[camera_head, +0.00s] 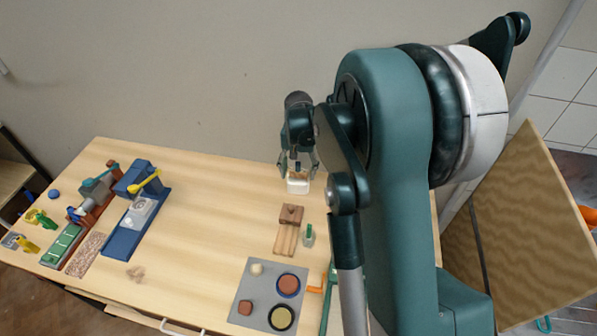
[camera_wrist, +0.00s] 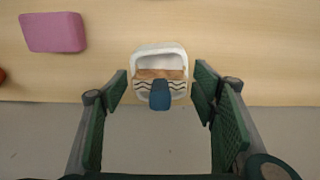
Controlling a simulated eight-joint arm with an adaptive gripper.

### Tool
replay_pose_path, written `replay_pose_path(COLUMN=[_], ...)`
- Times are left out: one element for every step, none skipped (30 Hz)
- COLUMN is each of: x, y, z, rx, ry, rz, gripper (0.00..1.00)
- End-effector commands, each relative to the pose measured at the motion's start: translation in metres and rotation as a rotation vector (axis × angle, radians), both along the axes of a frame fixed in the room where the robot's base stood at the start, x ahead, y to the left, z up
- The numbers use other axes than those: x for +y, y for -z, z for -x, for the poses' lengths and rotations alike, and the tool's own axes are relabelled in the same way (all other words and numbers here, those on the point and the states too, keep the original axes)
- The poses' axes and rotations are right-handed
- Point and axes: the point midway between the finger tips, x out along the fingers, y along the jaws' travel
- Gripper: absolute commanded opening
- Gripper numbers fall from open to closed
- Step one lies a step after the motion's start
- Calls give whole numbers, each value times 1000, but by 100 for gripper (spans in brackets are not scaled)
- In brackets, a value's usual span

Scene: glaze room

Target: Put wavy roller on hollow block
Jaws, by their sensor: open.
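The hollow block (camera_wrist: 160,50) is white and stands near the back edge of the table; it also shows in the head view (camera_head: 298,186). A cream piece with dark wavy lines, which looks like the wavy roller (camera_wrist: 182,88), is at the block's lower half in the wrist view. A dark blue handle-like part (camera_wrist: 160,95) sits in front of it. A brown strip shows inside the block's opening. I cannot tell how the roller rests on the block. My gripper (camera_wrist: 161,85) is open, its fingers apart on either side; in the head view it is right above the block (camera_head: 298,164).
A pink block (camera_wrist: 53,32) lies off to the side in the wrist view. Nearer are a brown block on a wooden piece (camera_head: 288,232), a small green-topped item (camera_head: 308,235) and a grey mat (camera_head: 262,308). A blue machine (camera_head: 135,210) stands left. The middle table is clear.

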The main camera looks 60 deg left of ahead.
Motion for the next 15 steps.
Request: replay_pose_path(x=[0,0,0,0,0,0,0,0,0,0,0,0,0,0,0], y=[-4,-6,-8,-10,-13,-18,-22,-26,-33,-38,-43,-50,-55,-60,-67], z=[0,0,0,0,0,0,0,0,0,0,0,0,0,0,0], rx=[0,0,0,0,0,0,0,0,0,0,0,0,0,0,0], ry=[0,0,0,0,0,0,0,0,0,0,0,0,0,0,0], rz=[0,0,0,0,0,0,0,0,0,0,0,0,0,0,0], gripper=[58,58,58,58,58,58,58,58,58,58,58,58,58,58,58])
